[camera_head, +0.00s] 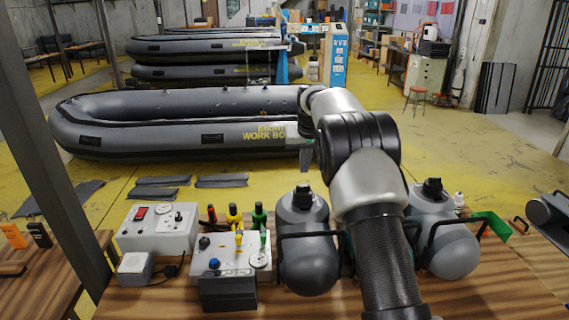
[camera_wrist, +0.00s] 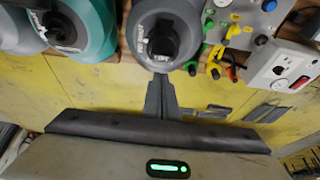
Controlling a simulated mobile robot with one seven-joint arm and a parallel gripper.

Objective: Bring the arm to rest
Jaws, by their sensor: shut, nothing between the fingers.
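My arm (camera_head: 361,190) rises over the wooden workbench and bends away from me. Its end hangs beyond the bench's far side, in front of the grey inflatable boat in the head view. My gripper (camera_head: 307,168) is partly hidden there by the arm. In the wrist view my gripper (camera_wrist: 162,78) shows its two dark fingers together, shut and empty. The fingertips appear just below the grey tank's valve end in that picture; I cannot tell the distance. The head view shows the dark grey tank (camera_head: 306,245) standing on the bench left of my arm.
A second grey tank (camera_head: 446,240) stands right of my arm. Control boxes (camera_head: 160,228) with gauges and coloured valves (camera_head: 233,214) crowd the bench's left half. A large grey boat (camera_head: 180,118) lies on the yellow floor (camera_head: 480,160). A dark post (camera_head: 60,160) stands at left.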

